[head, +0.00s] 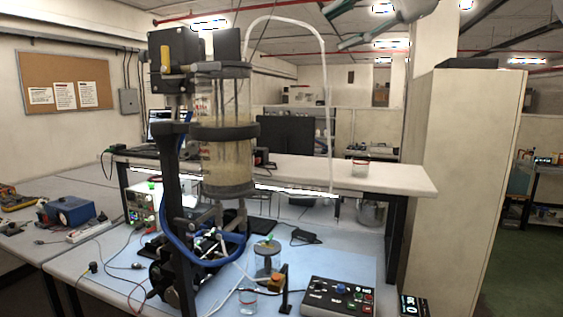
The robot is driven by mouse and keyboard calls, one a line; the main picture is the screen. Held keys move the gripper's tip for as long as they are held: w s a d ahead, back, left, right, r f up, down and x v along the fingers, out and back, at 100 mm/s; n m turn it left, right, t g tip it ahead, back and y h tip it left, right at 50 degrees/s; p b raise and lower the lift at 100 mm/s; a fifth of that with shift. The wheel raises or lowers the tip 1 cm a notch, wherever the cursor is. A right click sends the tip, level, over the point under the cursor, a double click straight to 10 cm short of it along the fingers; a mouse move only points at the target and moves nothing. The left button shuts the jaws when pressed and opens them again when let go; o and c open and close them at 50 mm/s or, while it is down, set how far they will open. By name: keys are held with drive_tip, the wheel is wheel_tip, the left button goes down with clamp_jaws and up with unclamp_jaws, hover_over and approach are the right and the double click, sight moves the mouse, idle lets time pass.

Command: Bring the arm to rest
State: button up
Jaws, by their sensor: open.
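The sealed clear cylinder (224,110) stands upright on a dark post at left of centre. It has dark bands and a grey base, and cloudy tan contents show through its wall. A white tube loops from its top to the right and hangs down.
The blue-topped bench (345,258) carries a black control box (340,296), a small glass jar (248,300) and a power supply (143,203). A tall pale cabinet (462,170) stands at right. Green floor is open beyond it.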

drive_tip(key=s+d+f+n+h+b, duration=0.1)
drive_tip(key=s+f+h, duration=0.3)
drive_tip(key=f, duration=1)
drive_tip(key=s+d+f+n+h+b, duration=0.1)
drive_tip(key=s+d+f+h+b, duration=0.2)
drive_tip(key=s+f, duration=0.6)
drive_tip(key=s+d+f+n+h+b, duration=0.2)
drive_tip(key=s+d+f+h, duration=0.2)
drive_tip(key=f, duration=1.7)
drive_tip(key=s+h, duration=0.1)
drive_tip(key=s, duration=0.2)
drive_tip(key=shift+f+t, duration=0.25)
drive_tip(key=shift+t, duration=0.05)
